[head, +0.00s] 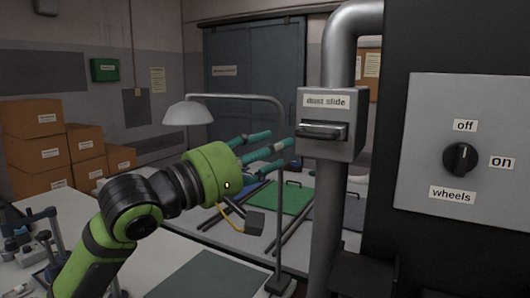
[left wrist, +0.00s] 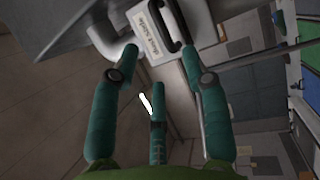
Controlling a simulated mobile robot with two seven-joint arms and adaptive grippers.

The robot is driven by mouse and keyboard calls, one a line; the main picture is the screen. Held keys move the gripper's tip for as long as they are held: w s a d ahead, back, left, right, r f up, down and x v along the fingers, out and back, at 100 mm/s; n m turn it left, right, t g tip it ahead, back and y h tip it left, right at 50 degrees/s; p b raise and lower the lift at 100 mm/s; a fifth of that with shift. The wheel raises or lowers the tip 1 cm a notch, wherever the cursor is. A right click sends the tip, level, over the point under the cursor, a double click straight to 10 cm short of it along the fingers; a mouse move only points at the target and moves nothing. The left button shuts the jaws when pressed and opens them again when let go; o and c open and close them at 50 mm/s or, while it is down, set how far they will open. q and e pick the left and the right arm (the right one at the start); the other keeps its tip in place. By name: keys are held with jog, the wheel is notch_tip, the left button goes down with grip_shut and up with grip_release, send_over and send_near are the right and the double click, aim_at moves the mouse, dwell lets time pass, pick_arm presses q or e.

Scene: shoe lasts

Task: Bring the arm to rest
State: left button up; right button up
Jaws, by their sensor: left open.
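My left arm, green and black, reaches up from the lower left in the head view. Its gripper (head: 276,147) has three teal fingers, spread open and empty, pointing right towards the grey "dust slide" box (head: 313,146). The fingertips end just left of the box in the picture; no contact shows. In the left wrist view the open fingers (left wrist: 160,62) frame the box's white label (left wrist: 151,33) and dark handle (left wrist: 179,28), with nothing held between them. My right gripper is not in view.
A metal pipe (head: 326,220) carries the slide box. A "wheels" knob (head: 460,159) sits on a panel at right, its grip roughly upright. A desk lamp (head: 188,113) stands behind my arm. Cardboard boxes (head: 30,150) are stacked at left.

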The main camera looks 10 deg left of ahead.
pick_arm(q)
jog(key=shift+s+a+f, duration=0.1)
jog(key=shift+s+a, duration=0.15)
jog(key=shift+s, duration=0.05)
